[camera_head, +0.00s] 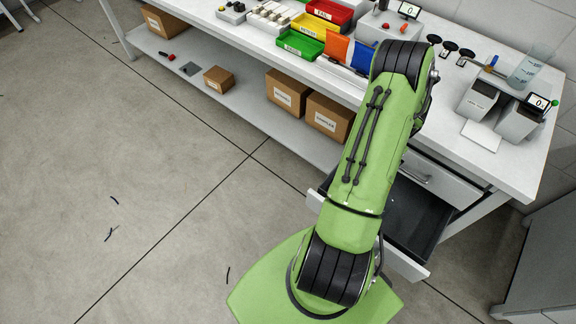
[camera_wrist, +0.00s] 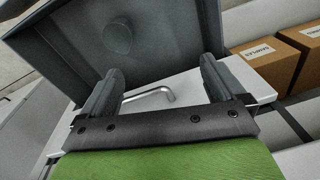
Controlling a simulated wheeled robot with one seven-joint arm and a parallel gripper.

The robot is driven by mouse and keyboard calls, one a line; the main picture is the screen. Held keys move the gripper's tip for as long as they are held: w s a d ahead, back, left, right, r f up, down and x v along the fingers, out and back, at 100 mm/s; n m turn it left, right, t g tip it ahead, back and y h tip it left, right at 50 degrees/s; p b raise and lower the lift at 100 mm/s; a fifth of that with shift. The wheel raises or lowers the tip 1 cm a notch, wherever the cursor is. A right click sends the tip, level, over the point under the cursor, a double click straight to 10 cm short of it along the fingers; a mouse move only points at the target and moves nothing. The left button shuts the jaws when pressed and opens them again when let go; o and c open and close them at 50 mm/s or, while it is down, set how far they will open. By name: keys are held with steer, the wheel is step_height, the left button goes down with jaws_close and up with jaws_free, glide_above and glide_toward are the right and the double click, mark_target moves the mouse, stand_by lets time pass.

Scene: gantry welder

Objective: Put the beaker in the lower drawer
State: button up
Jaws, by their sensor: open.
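The beaker (camera_head: 524,68), clear with blue marks, stands upright on the bench at the far right in the head view, by a small display unit. The lower drawer (camera_head: 432,225) is pulled out, its dark inside partly hidden by my arm. In the wrist view the drawer's pale front (camera_wrist: 190,82) and silver handle (camera_wrist: 150,95) show. My gripper (camera_wrist: 160,68) is open and empty at the drawer front, with the handle visible between its fingers. My arm hides the gripper in the head view. A dim round shape (camera_wrist: 117,38) shows inside the drawer; I cannot tell what it is.
The closed upper drawer (camera_head: 440,180) sits above the open one. Grey boxes (camera_head: 480,98) and a display (camera_head: 538,103) crowd the beaker. Coloured bins (camera_head: 300,43) stand on the bench (camera_head: 245,50). Cardboard boxes (camera_head: 328,117) sit on the lower shelf. The floor (camera_head: 120,180) at left is mostly clear.

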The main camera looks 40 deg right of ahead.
steer(key=w+a+r+n+t, duration=0.1)
steer(key=w+a+r+n, duration=0.1)
steer(key=w+a+r, duration=0.4)
steer(key=w+a+r+n, duration=0.2)
steer(key=w+r, duration=0.3)
steer(key=r, duration=0.2)
steer(key=w+a+r+n+t, duration=0.1)
steer(key=w+a+r+n, duration=0.25)
steer(key=a+r, duration=0.8)
steer(key=s+a+r+n+t, duration=0.1)
steer(key=s+a+r+n, duration=0.15)
steer(key=a, duration=0.35)
steer(key=s+a+r+n+t, duration=0.1)
steer(key=s+a+r+n, duration=0.1)
steer(key=a+r, duration=0.25)
steer(key=s+a+r+n+t, duration=0.1)
steer(key=s+a+n, duration=0.4)
steer(key=s+a, duration=0.4)
steer(key=shift+s+a+r+n+y, duration=0.15)
steer(key=shift+a+r+n+y, duration=0.05)
steer(key=shift+r+n+y, duration=0.1)
